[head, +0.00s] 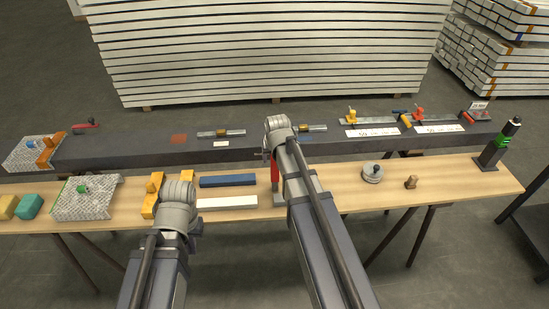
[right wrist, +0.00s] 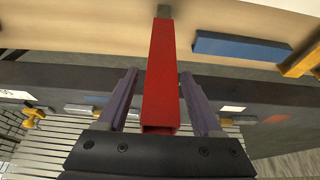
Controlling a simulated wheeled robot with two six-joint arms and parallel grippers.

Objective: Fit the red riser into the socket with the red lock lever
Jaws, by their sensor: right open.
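The red riser (head: 274,172) stands upright on the wooden table, partly hidden behind my right arm. In the right wrist view the riser (right wrist: 161,75) is a long red hollow bar with a grey end. My right gripper (right wrist: 158,74) is open, with one finger on each side of the riser. A red-topped fitting (head: 418,113) sits on the dark beam at the right; I cannot tell whether it is the socket with the red lock lever. My left gripper (head: 178,198) is over the table's left part; its fingers cannot be made out.
The dark beam (head: 250,150) runs behind the table, with a yellow-topped fitting (head: 351,114) on it. A blue bar (head: 228,180) and a white bar (head: 228,203) lie left of the riser. A round grey part (head: 372,172) stands right. A green-banded post (head: 500,142) is at the right end.

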